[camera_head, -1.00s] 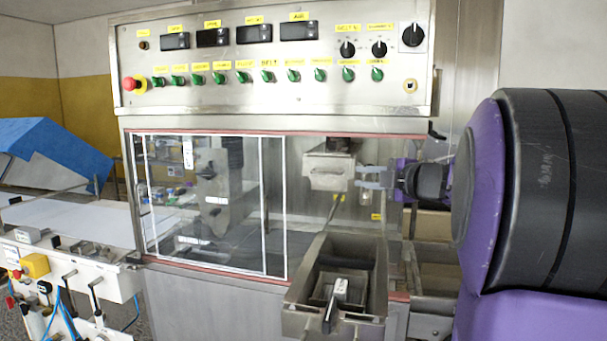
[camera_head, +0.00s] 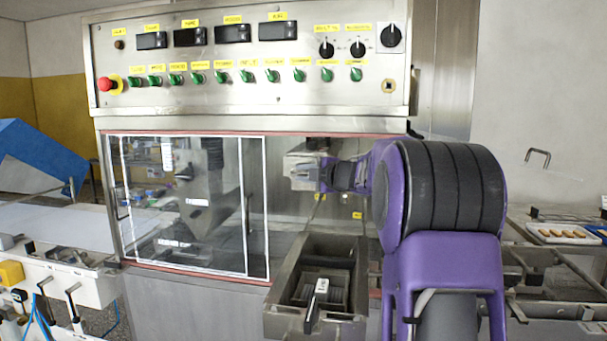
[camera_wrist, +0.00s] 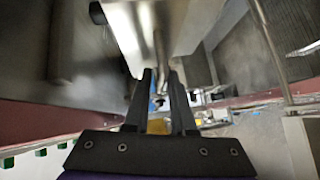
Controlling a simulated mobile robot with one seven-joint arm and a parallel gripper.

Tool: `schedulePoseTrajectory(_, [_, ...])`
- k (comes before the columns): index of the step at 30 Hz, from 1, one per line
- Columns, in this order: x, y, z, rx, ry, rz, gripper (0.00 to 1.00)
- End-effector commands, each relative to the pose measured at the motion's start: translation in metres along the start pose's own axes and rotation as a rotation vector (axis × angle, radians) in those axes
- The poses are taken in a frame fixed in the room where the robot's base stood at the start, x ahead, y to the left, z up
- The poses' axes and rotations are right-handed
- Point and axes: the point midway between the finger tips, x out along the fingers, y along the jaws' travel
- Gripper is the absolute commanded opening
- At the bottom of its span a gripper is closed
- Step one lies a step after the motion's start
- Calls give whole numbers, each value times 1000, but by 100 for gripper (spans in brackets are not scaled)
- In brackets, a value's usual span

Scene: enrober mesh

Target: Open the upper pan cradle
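The upper pan cradle appears to be the small steel box (camera_head: 304,160) inside the machine opening, above a larger steel tank. My gripper (camera_head: 311,174) is at its right front side, partly hidden by my purple wrist and arm. In the wrist view, the two dark fingers (camera_wrist: 160,75) point at bright metal (camera_wrist: 190,25), likely the cradle. A thin metal bar (camera_wrist: 158,50) lines up with the gap between the fingertips. The fingers are a little apart; I cannot tell whether they touch the bar. The cradle looks level.
The open steel tank (camera_head: 281,318) with a black-handled part stands below the cradle. A framed clear panel (camera_head: 225,230) covers the opening to the left. The control panel (camera_head: 250,95) is above. At right is a rail conveyor with a tray (camera_head: 540,238) of small pieces.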

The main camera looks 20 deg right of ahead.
Motion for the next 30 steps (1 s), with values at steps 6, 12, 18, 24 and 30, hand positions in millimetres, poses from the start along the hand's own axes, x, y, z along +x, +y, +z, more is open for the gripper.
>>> schedulePoseTrajectory(6, [0,0,0,0,0,0,24])
schedulePoseTrajectory(12, [0,0,0,0,0,0,0])
schedulePoseTrajectory(18, [0,0,0,0,1,0,0])
schedulePoseTrajectory(24, [0,0,0,0,1,0,0])
schedulePoseTrajectory(30, [0,0,0,0,1,0,0])
